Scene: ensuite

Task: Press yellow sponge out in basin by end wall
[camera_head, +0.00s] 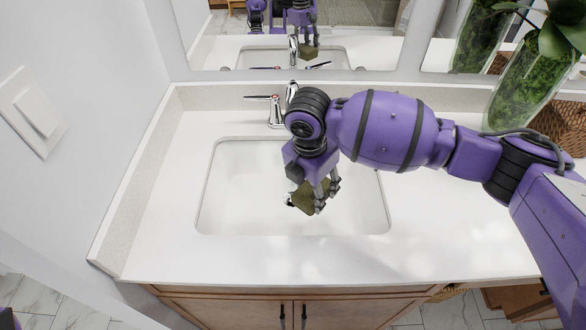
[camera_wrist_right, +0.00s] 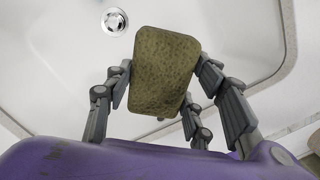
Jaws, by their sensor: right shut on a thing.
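My right gripper (camera_head: 326,193) is shut on the yellow sponge (camera_head: 306,200), which looks olive-yellow. It holds the sponge over the white basin (camera_head: 235,200), near its middle. In the right wrist view the sponge (camera_wrist_right: 163,72) sits between the fingers of my right gripper (camera_wrist_right: 160,85), with the basin floor (camera_wrist_right: 60,65) behind it. The round metal drain (camera_wrist_right: 115,22) shows beside the sponge there. How far the sponge is above the basin floor is hard to tell. My left gripper is not in view.
A chrome faucet (camera_head: 277,108) stands behind the basin, partly hidden by my right arm. A glass vase with green filling (camera_head: 530,85) stands at the back right. The white counter (camera_head: 160,215) is clear left of the basin. A mirror (camera_head: 370,40) hangs behind.

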